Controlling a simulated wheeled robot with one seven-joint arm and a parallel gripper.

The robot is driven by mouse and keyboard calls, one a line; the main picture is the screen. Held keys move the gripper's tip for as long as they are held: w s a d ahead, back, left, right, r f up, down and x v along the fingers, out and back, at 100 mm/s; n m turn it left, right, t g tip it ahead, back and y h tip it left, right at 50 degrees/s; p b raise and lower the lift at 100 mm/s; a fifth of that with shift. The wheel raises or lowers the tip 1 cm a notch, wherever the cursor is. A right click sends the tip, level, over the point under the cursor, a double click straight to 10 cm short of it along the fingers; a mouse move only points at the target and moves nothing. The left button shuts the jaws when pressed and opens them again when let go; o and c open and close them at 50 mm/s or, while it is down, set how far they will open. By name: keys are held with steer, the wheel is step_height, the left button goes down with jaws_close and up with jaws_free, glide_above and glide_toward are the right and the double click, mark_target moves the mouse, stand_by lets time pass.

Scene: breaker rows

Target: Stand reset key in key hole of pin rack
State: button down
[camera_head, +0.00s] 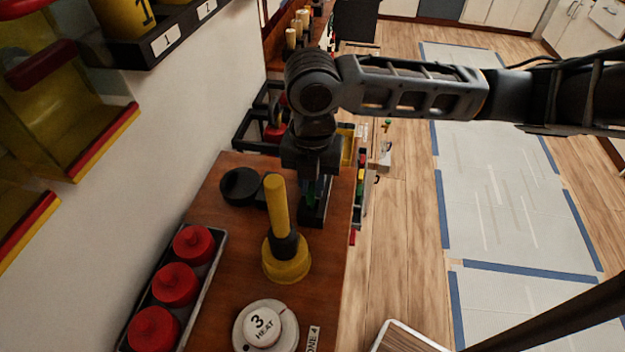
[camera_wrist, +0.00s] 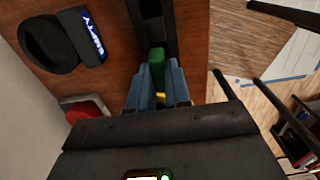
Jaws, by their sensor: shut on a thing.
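My gripper (camera_head: 312,184) points down over the wooden bench; its two blue-grey fingers also show in the wrist view (camera_wrist: 160,88). They are shut on a green piece with a yellow part, which looks like the reset key (camera_wrist: 158,62).
A yellow plunger-like piece (camera_head: 276,205) stands close in front of my gripper. A round black object (camera_head: 240,186) lies to the left. Red knobs (camera_head: 175,284) sit in a grey tray by the wall. A white HEAT dial (camera_head: 263,327) is nearer.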

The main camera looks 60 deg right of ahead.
steer(key=shift+f, duration=1.35)
steer(key=c, duration=1)
jaws_free()
steer(key=shift+r, duration=3.85)
